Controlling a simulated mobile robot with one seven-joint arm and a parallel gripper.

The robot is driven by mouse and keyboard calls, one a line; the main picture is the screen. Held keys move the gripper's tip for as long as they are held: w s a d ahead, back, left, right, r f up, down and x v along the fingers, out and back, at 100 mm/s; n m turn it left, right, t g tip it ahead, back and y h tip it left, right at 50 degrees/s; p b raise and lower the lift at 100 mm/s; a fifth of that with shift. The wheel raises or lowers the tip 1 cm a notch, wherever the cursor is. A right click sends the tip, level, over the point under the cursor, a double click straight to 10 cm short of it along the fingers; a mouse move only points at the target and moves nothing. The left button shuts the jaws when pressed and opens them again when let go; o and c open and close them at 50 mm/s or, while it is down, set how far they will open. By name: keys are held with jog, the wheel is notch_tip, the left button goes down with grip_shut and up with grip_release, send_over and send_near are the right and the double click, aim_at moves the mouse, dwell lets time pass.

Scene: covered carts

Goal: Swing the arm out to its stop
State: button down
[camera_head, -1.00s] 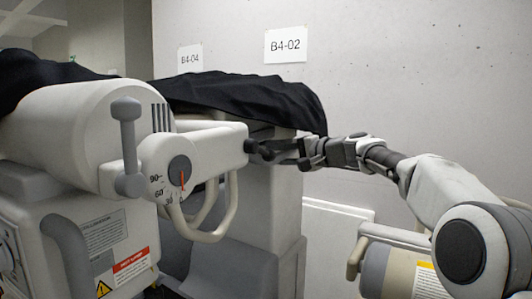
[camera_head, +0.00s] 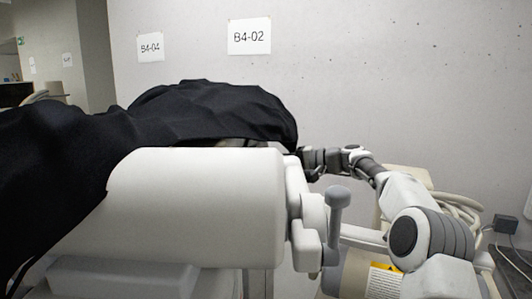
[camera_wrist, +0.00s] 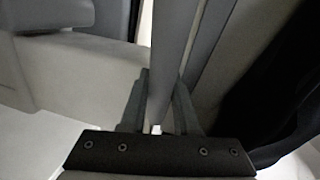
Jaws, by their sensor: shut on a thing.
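The covered cart's white drum-shaped housing (camera_head: 200,205) fills the front of the head view, with a knobbed lever (camera_head: 338,203) upright at its right end. The swing arm and its angle dial are not clearly visible from here; the housing seems to block them. My gripper (camera_head: 307,167) is just beyond the housing's upper right edge, its tips partly hidden. In the wrist view, my gripper (camera_wrist: 162,90) has its fingers on both sides of a long pale grey bar (camera_wrist: 172,40), shut on it. The bar appears to be part of the swing arm.
A black cloth (camera_head: 200,112) drapes over the cart at left and back. At right, close under my arm, stands another unit with a yellow warning label (camera_head: 388,267) and coiled hoses (camera_head: 458,212). A concrete wall (camera_head: 400,80) with a B4-02 sign (camera_head: 249,37) is behind.

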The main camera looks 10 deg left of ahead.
jog(key=shift+w+d+f+g+p, duration=0.3)
jog(key=shift+w+d+f+p, duration=0.1)
jog(key=shift+p, duration=0.45)
jog(key=shift+s+f+n, duration=0.1)
jog(key=shift+f+n, duration=0.05)
jog(key=shift+n, duration=0.15)
jog(key=c, duration=0.7)
grip_release()
jog(key=shift+a, duration=0.1)
jog(key=shift+o, duration=0.2)
jog(key=shift+r, duration=0.2)
jog(key=shift+r, duration=0.1)
jog(key=shift+d, duration=0.2)
jog(key=b+v, duration=0.2)
jog(key=v, duration=1.5)
jog(key=shift+b, duration=0.35)
